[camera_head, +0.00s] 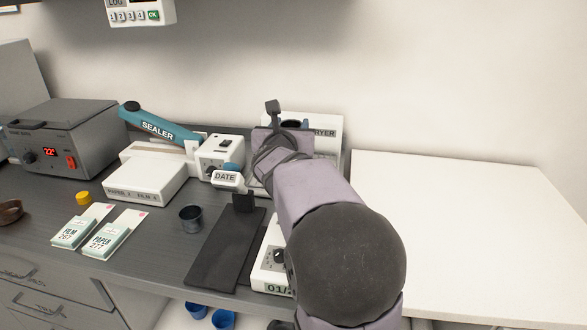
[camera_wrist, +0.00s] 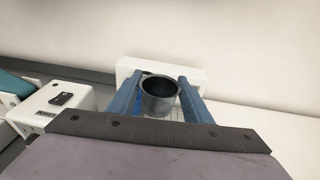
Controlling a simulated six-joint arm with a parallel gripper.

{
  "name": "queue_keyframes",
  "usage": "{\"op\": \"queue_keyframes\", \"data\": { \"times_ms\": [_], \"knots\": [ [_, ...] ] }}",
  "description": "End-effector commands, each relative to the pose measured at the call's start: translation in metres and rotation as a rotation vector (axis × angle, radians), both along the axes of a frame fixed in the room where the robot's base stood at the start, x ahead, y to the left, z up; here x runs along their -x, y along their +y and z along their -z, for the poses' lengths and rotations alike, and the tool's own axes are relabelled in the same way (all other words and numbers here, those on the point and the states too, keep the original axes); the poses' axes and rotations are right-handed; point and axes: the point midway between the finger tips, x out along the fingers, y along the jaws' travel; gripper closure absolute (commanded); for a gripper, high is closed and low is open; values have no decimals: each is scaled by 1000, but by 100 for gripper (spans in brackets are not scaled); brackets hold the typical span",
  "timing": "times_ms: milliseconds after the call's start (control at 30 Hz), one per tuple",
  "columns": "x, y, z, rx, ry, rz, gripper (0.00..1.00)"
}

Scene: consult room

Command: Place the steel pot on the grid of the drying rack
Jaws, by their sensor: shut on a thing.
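In the wrist view, the steel pot (camera_wrist: 158,104), a small dark grey open-topped cup, is upright between the two blue fingers of my gripper (camera_wrist: 159,92). The fingers are shut on its sides. In the head view my arm hides most of the gripper, and a dark rim with blue beside it (camera_head: 291,124) shows just above the wrist. The white dryer unit (camera_head: 326,131) stands behind the gripper against the wall. A few thin grid lines of the drying rack (camera_wrist: 179,115) seem to show beside the pot; whether the pot touches them I cannot tell.
A similar dark cup (camera_head: 191,218) stands on the grey counter, left of a dark mat (camera_head: 222,255). The sealer with its teal arm (camera_head: 160,124) and a white box (camera_head: 146,180) are left of the gripper. A bare white surface (camera_head: 455,220) lies to the right.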

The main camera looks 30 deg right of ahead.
Motion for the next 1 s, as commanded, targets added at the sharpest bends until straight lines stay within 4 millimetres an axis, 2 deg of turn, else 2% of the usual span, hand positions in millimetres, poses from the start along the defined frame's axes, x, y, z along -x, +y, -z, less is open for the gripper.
{"op": "queue_keyframes", "data": {
  "times_ms": [167,533,867,1000],
  "knots": [
    [1,-1,4,-1,1,0,77],
    [1,-1,55,0,3,0,77],
    [1,-1,66,1,1,1,77],
    [1,-1,83,0,4,0,77]
  ]
}}
